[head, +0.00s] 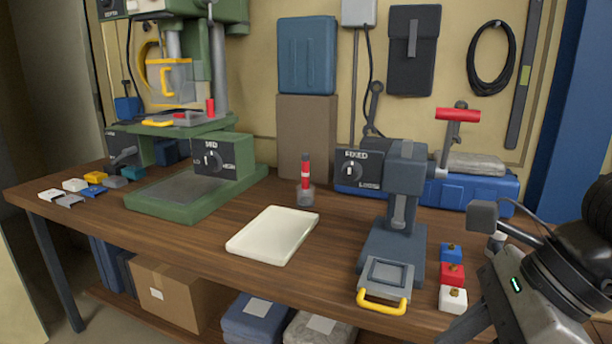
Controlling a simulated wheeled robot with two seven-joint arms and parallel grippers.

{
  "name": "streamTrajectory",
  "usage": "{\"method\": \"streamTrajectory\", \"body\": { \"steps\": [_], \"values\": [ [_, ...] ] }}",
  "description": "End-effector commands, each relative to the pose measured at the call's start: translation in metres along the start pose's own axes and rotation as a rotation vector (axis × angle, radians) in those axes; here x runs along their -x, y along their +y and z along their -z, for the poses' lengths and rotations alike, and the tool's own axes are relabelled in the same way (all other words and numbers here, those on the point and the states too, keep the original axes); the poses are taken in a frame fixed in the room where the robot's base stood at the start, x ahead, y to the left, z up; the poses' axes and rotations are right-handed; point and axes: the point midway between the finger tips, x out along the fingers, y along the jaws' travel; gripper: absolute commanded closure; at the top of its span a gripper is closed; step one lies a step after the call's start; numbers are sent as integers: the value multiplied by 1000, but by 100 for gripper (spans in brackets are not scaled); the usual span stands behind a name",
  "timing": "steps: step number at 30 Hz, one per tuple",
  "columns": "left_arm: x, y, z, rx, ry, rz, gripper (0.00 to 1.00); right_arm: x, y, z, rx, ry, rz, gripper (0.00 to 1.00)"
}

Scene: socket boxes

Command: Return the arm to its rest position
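My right arm comes in from the right edge of the head view. Its dark gripper (480,315) is low at the bottom right, in front of the table's front edge and to the right of the small grey press. Its fingertips are not clearly shown, so I cannot tell whether they are open or shut. I see nothing held in it. My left arm and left gripper are out of view.
The grey press (393,235) stands near my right arm, with blue (451,252), red (452,274) and white (453,300) socket boxes beside it. A white tray (273,235) lies mid-table. A green drill press (190,190) stands left; several small coloured pieces lie farther left.

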Motion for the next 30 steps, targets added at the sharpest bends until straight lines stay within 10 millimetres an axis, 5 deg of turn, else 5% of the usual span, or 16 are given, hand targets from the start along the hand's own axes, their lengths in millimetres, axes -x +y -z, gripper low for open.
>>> {"method": "streamTrajectory", "body": {
  "steps": [6, 11, 14, 16, 19, 21, 26, 27, 30],
  "values": [
    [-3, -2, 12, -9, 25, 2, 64, -24, 44, -41, -106, -273, -322, 67],
    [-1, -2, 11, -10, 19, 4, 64, -20, 71, -82, -304, -563, -624, 67],
    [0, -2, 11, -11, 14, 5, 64, -6, 68, -108, -554, -814, -861, 67],
    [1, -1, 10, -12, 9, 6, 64, 4, 46, -118, -824, -1019, -1030, 67],
    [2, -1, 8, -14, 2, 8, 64, -3, -8, -102, -1306, -1285, -1212, 67],
    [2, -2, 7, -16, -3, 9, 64, -28, -44, -71, -1677, -1428, -1279, 67],
    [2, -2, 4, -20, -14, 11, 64, -109, -71, 16, -2411, -1565, -1265, 67],
    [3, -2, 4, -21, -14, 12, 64, -130, -67, 37, 2385, 1453, 1147, 67],
    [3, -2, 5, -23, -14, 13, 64, -178, -47, 84, 2309, 1205, 898, 67]
  ]
}}
